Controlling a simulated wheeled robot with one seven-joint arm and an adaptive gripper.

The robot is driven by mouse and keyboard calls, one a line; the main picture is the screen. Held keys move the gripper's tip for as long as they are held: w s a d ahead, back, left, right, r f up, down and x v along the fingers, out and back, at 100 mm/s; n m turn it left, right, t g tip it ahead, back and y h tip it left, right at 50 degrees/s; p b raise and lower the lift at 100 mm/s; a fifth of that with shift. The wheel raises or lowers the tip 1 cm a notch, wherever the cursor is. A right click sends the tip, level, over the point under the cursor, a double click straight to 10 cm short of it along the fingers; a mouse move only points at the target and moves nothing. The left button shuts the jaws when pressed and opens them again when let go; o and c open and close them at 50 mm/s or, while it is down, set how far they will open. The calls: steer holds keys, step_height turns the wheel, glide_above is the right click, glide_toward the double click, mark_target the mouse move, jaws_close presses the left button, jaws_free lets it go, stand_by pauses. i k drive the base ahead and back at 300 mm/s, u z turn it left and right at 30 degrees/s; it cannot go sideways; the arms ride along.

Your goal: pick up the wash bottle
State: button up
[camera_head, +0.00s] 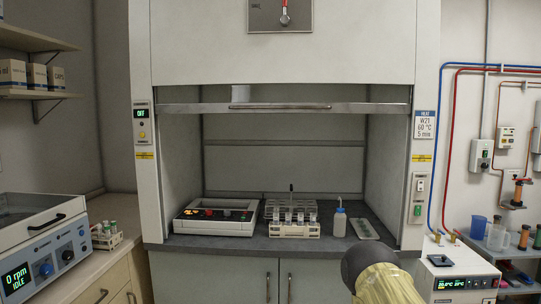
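The wash bottle (339,223) stands upright on the dark floor of the fume hood, right of the middle. It has a pale body, a blue cap and a thin bent spout. A rounded dark and tan part of my arm shows at the bottom right, in front of the hood's edge. My gripper's fingers cannot be made out, and no fingers touch the bottle.
A tube rack (293,229) stands left of the bottle, and a flat tray (364,229) lies to its right. A hotplate-like device (216,218) sits at the hood's left. The hood's sash (285,107) is raised. A boxy unit (457,272) stands at the lower right.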

mark_target(340, 218)
steer(key=u, duration=0.15)
steer(key=i, duration=1.3)
steer(key=z, duration=0.45)
